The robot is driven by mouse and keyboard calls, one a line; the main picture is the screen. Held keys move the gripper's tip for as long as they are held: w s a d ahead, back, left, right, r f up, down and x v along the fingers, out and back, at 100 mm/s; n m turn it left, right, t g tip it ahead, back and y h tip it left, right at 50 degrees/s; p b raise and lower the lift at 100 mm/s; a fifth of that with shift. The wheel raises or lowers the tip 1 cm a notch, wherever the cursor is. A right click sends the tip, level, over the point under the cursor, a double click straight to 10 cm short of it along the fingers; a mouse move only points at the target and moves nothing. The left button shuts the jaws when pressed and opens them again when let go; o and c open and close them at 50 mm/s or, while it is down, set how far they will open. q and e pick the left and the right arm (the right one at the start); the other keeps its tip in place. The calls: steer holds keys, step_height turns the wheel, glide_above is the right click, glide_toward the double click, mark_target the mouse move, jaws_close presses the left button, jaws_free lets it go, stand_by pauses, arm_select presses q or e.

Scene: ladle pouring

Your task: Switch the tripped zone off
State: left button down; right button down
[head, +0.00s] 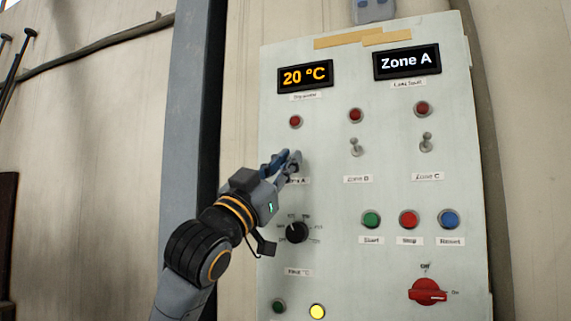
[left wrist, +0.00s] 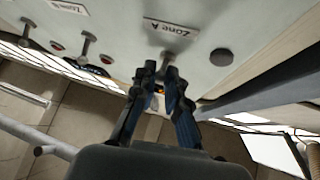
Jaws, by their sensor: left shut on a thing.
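The control panel (head: 330,205) has a lit display reading "Zone A" (head: 407,62). My left gripper (head: 291,162) is at the Zone A toggle switch, just above its label, with its fingers shut around the lever. The fingers hide most of that switch, so its position is unclear. In the left wrist view, the fingertips (left wrist: 160,76) are close together near the Zone A label (left wrist: 171,28). The Zone B toggle (head: 356,147) and Zone C toggle (head: 426,143) are uncovered, levers up. My right gripper is not in view.
Red lamps (head: 295,121) sit above the toggles. A black rotary knob (head: 297,232) is just below my left gripper. Green (head: 371,219), red (head: 409,219) and blue (head: 448,219) buttons and a red rotary switch (head: 427,291) are to the right. A temperature display (head: 305,77) reads 20 °C.

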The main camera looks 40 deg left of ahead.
arm_select(q)
steer(key=c, duration=1.4)
jaws_free()
steer(key=shift+o, duration=0.2)
steer(key=v, duration=1.2)
